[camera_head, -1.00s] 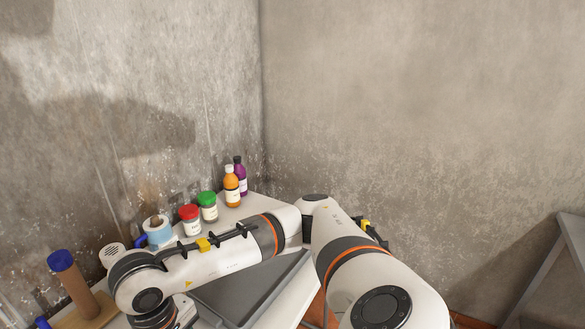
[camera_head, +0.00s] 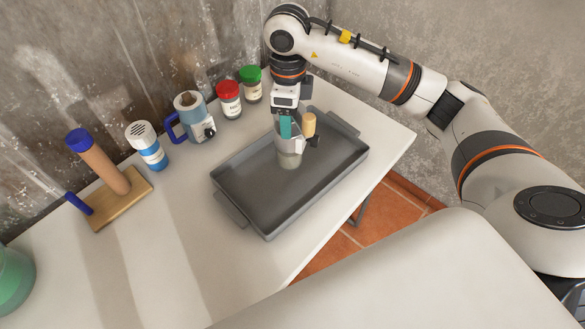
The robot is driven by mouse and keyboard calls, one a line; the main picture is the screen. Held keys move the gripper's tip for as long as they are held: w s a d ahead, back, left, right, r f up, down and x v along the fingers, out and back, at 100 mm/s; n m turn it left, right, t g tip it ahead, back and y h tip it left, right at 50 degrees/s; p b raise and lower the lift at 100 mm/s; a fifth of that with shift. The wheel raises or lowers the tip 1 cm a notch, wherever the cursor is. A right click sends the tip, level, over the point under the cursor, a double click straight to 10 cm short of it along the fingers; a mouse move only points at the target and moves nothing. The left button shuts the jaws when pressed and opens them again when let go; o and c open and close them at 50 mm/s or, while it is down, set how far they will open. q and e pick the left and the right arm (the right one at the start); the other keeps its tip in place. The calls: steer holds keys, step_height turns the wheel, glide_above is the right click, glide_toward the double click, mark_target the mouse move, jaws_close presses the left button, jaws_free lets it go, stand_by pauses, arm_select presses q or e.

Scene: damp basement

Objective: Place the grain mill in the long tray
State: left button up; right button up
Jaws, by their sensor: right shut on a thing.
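The grain mill (camera_head: 289,158), a grey cylinder with a wooden knob at its side, is upright over the middle of the long tray. My right gripper (camera_head: 287,128) points down and is shut on its upper part, which the fingers partly hide. The long tray (camera_head: 240,211) is dark grey and shallow, with a handle at each end, and lies on the white table. I cannot tell whether the mill's base touches the tray floor. My left gripper is not in view.
Along the wall stand a board with a brown roll (camera_head: 104,167), a blue-and-white shaker (camera_head: 147,147), a blue-handled mug-like thing (camera_head: 191,124), a red-lidded jar (camera_head: 229,102) and a green-lidded jar (camera_head: 251,88). A green container (camera_head: 12,280) is at left. The table (camera_head: 165,260) is clear in front.

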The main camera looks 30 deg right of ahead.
steer(key=w+d+m, duration=0.3)
steer(key=w+m, duration=0.1)
steer(key=m, duration=1)
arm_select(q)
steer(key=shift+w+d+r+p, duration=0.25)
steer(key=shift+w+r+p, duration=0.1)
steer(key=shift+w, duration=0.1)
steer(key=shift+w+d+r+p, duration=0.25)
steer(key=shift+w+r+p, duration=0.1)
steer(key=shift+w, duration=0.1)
arm_select(e)
step_height(320, 180, down, 10)
steer(key=shift+w+f+m, duration=0.15)
steer(key=shift+m, duration=0.25)
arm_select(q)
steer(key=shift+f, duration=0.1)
arm_select(e)
steer(key=shift+f, duration=0.2)
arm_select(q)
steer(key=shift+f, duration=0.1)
arm_select(e)
steer(key=o, duration=1.8)
